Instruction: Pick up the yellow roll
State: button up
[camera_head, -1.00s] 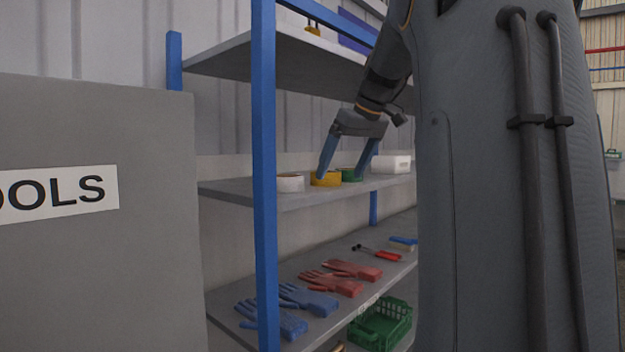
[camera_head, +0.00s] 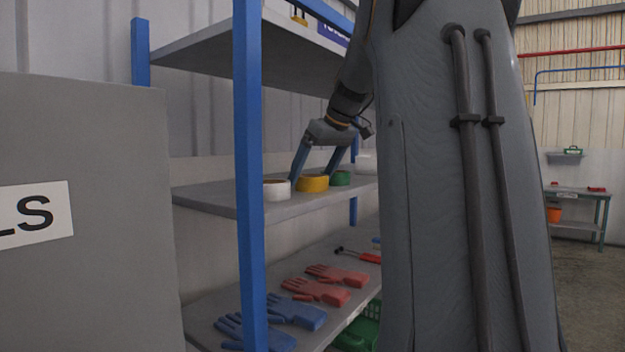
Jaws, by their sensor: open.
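The yellow roll (camera_head: 313,183) lies on the middle shelf, between a white roll (camera_head: 277,190) on its left and a green roll (camera_head: 341,178) on its right. My gripper (camera_head: 314,172) is open and points down at the yellow roll from above. Its left blue finger comes down by the gap between the white and yellow rolls. Its right finger comes down behind the yellow roll, toward the green one. I cannot tell whether either finger touches a roll.
A blue shelf post (camera_head: 249,180) stands in front at the left, and the upper shelf (camera_head: 225,50) hangs above. Red gloves (camera_head: 318,291), blue gloves (camera_head: 300,313) and a green crate (camera_head: 358,335) are lower down. A grey cabinet (camera_head: 90,270) stands at the left.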

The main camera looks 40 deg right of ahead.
jog(key=shift+w+f, duration=0.35)
jog(key=shift+f, duration=0.2)
jog(key=c, duration=1.2)
jog(key=shift+r, duration=0.15)
